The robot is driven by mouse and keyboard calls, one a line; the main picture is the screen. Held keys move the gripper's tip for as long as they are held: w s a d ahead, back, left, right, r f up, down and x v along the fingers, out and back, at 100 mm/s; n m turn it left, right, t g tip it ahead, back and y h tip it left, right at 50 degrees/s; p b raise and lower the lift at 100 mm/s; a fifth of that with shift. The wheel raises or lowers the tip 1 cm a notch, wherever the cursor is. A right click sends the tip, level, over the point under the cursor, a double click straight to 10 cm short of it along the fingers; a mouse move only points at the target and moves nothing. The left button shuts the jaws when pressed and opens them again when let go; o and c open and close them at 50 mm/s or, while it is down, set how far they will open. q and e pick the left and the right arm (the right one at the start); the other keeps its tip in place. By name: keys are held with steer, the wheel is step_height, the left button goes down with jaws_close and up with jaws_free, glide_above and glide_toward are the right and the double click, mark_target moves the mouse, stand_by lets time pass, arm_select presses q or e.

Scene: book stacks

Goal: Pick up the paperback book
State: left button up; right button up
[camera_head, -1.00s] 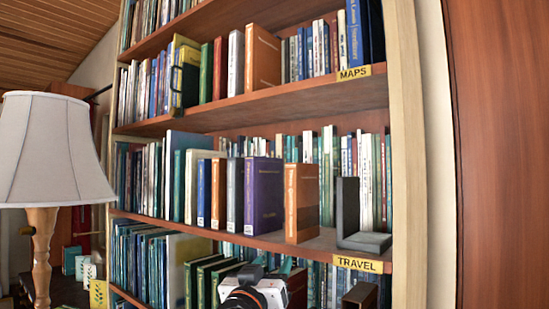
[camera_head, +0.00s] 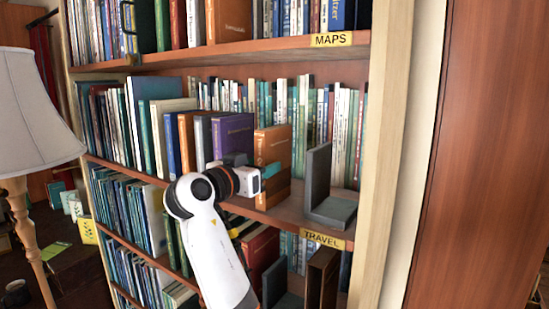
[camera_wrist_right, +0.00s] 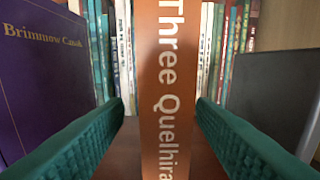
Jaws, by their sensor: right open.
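An orange book (camera_head: 273,146) stands upright on the TRAVEL shelf, between a purple book and a dark bookend. In the right wrist view the orange spine (camera_wrist_right: 165,70) fills the middle, lettered "Three Quelhira". My right gripper (camera_head: 270,172) is at the shelf front, at this book. Its green-padded fingers are open in the right wrist view (camera_wrist_right: 160,108), one on each side of the spine, with gaps visible. It holds nothing. The frames do not clearly show which book is a paperback. My left gripper is out of view.
The purple book (camera_head: 232,135) stands close on the left, and shows in the wrist view (camera_wrist_right: 45,75). The dark bookend (camera_head: 320,185) stands on the right. A back row of books (camera_head: 300,105) fills the rear. The shelf's wooden side post (camera_head: 385,150) bounds the right.

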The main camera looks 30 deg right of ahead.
mark_target(273, 162)
steer(key=p+x, duration=0.4)
steer(key=shift+s+d+r, duration=0.1)
steer(key=shift+d, duration=0.25)
steer(key=shift+d+f, duration=0.25)
steer(key=shift+d, duration=0.1)
steer(key=shift+a, duration=0.2)
steer(key=shift+c, duration=2.2)
steer(key=shift+r, duration=0.1)
jaws_close()
